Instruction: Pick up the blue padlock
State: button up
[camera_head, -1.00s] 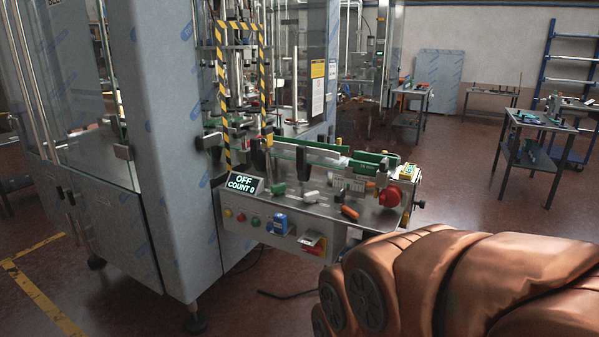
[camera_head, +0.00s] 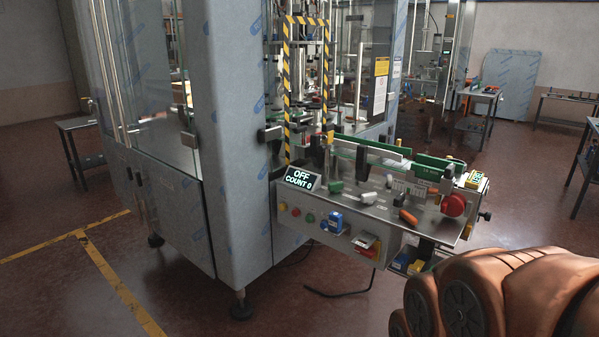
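A small blue block-shaped thing (camera_head: 336,222), which looks like the blue padlock, is at the front panel of the machine's steel shelf. It sits between the round buttons and a red-and-white part (camera_head: 365,243). It is too small to tell how it is fastened there. Brown-orange links of my arm fill the lower right corner, right of and nearer than the shelf. My gripper is not in view.
The steel shelf (camera_head: 377,222) bears a conveyor with green rails, a red knob (camera_head: 453,205), an orange piece (camera_head: 408,217) and an "OFF COUNT 0" display (camera_head: 302,179). A glass-walled machine stands left. A dark cable (camera_head: 338,294) lies below. Floor is open at front.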

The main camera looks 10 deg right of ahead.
aim_at(334, 218)
jog(key=u, duration=0.25)
jog(key=i, duration=1.05)
jog(key=u, duration=0.65)
